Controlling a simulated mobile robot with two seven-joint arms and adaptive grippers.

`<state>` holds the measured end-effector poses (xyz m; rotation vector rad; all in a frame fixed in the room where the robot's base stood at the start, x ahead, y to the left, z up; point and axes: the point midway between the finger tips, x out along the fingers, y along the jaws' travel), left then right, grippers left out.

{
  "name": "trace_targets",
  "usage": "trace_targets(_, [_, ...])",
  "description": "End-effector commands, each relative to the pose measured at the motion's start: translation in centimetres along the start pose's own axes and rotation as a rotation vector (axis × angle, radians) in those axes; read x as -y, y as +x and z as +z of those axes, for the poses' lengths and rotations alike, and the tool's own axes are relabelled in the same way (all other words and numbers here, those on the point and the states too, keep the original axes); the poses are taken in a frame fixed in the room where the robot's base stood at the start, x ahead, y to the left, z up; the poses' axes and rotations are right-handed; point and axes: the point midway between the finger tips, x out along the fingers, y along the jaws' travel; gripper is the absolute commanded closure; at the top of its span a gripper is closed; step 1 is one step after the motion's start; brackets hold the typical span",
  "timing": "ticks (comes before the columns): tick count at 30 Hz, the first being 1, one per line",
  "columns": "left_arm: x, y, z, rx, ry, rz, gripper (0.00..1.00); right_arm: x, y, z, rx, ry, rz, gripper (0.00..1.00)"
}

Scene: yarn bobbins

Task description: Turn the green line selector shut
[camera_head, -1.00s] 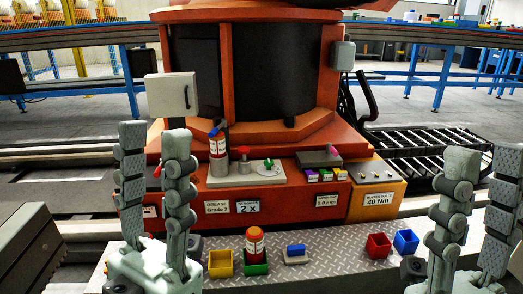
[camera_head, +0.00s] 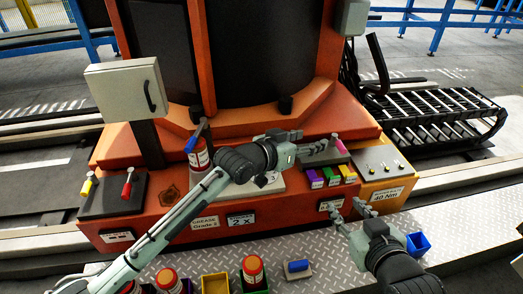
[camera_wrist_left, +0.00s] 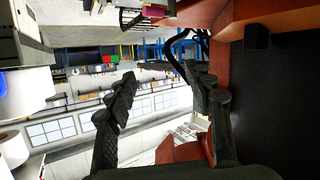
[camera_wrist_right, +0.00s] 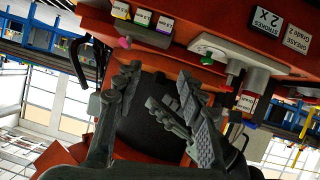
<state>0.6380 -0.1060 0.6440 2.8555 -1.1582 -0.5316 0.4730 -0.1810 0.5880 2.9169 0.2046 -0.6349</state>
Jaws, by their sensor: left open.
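The green line selector (camera_wrist_right: 206,60) shows as a small green knob on the light grey plate (camera_wrist_right: 240,62) in the right wrist view. In the head view my left gripper and arm cover the selector; part of the grey plate (camera_head: 265,186) shows below them. My left gripper (camera_head: 314,144) is open and empty, level, pointing right across the front of the orange machine. My right gripper (camera_head: 351,214) is lower right, pointing up-left near the machine's front edge. Its fingers are apart with nothing seen held. I cannot tell whether the left gripper touches the selector.
A blue-topped cartridge (camera_head: 198,150) stands left of my left gripper. A dark block with a pink knob (camera_head: 338,146) is at its right. A yellow box (camera_head: 385,177) lies further right.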

Motion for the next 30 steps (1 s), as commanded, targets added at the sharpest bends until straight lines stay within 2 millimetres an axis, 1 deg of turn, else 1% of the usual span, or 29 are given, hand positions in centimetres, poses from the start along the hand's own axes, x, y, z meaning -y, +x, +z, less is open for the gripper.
trace_targets(1, [1.5, 0.5, 0.2, 0.129, 0.013, -0.020, 0.48, -1.0, -1.0, 2.0, 0.132, -0.006, 0.015, 0.60])
trace_targets(2, [2.4, 0.6, 1.2, 0.211, 0.015, -0.033, 0.48, -1.5, -1.5, 3.7, 0.210, -0.008, 0.024, 0.60])
trace_targets(3, [3.7, 0.5, 2.3, 0.313, 0.017, -0.053, 0.48, -2.1, -2.4, 5.8, 0.312, -0.010, 0.035, 0.60])
trace_targets(5, [5.7, -0.2, 3.6, 0.453, 0.016, -0.087, 0.48, -3.0, -4.0, 8.6, 0.451, -0.011, 0.053, 0.60])
trace_targets(6, [6.9, -0.8, 4.3, 0.534, 0.014, -0.111, 0.48, -3.5, -5.2, 10.2, 0.533, -0.012, 0.062, 0.60])
trace_targets(9, [9.5, -2.6, 5.2, 0.697, 0.007, -0.163, 0.48, -4.5, -7.8, 13.2, 0.699, -0.010, 0.083, 0.60])
trace_targets(12, [11.1, -4.1, 5.7, 0.797, -0.003, -0.201, 0.48, -5.1, -9.8, 15.0, 0.803, -0.008, 0.096, 0.60])
trace_targets(15, [11.9, -4.7, 6.2, 0.845, -0.009, -0.219, 0.48, -5.3, -10.7, 15.8, 0.851, -0.007, 0.102, 0.60])
trace_targets(17, [12.1, -4.6, 6.7, 0.856, -0.011, -0.222, 0.48, -5.4, -11.0, 15.9, 0.860, -0.007, 0.105, 0.60])
trace_targets(27, [13.0, -1.2, 10.6, 0.854, -0.009, -0.221, 0.48, -5.5, -12.4, 14.4, 0.850, -0.011, 0.117, 0.60])
trace_targets(30, [13.2, -0.5, 11.3, 0.853, -0.009, -0.220, 0.48, -5.6, -12.9, 14.0, 0.849, -0.012, 0.120, 0.60])
